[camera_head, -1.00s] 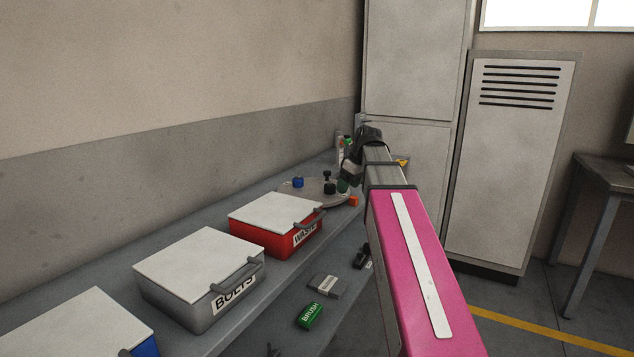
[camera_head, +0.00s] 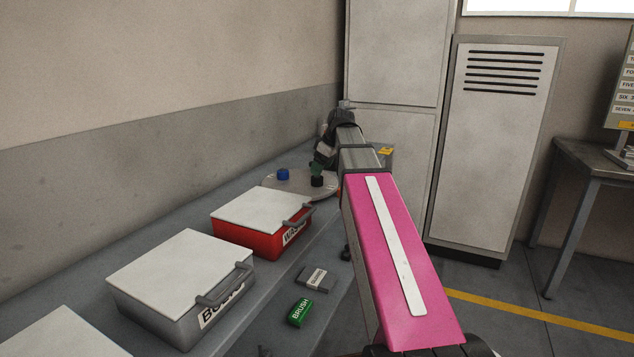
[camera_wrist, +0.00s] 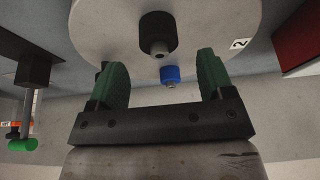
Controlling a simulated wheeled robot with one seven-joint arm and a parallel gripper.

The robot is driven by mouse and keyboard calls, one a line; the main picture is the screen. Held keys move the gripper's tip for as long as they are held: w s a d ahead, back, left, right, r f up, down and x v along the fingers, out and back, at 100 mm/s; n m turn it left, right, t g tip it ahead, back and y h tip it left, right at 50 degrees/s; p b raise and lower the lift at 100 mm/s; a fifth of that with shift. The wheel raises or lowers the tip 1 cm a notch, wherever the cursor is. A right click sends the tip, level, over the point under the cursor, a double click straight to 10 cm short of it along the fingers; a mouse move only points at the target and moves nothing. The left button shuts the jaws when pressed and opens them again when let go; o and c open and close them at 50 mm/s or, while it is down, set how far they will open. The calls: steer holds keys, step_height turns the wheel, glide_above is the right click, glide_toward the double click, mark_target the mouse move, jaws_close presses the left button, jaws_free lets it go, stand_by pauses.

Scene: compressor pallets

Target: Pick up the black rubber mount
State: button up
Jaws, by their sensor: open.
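The black rubber mount (camera_wrist: 158,30), a short black cylinder with a metal stud, stands on a round grey disc (camera_wrist: 100,25) in the wrist view. It also shows on the disc in the head view (camera_head: 317,181). A similar blue piece (camera_wrist: 170,74) is on the disc too, also seen in the head view (camera_head: 283,174). My gripper (camera_wrist: 160,62) has its green fingers apart with nothing held between them. The black mount appears just beyond the fingertips, roughly between their lines. Another dark piece (camera_wrist: 102,68) is partly hidden by the left finger.
A red lidded box (camera_head: 262,232) and a grey lidded bolts box (camera_head: 180,300) stand on the bench, nearer than the disc. A tall cabinet (camera_head: 388,160) stands behind.

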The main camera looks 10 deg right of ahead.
mark_target(317, 179)
steer(key=x, duration=0.5)
steer(key=shift+d, duration=0.1)
steer(key=shift+c, duration=0.3)
steer(key=c, duration=1)
steer(key=shift+o, duration=0.2)
steer(key=shift+r, duration=0.1)
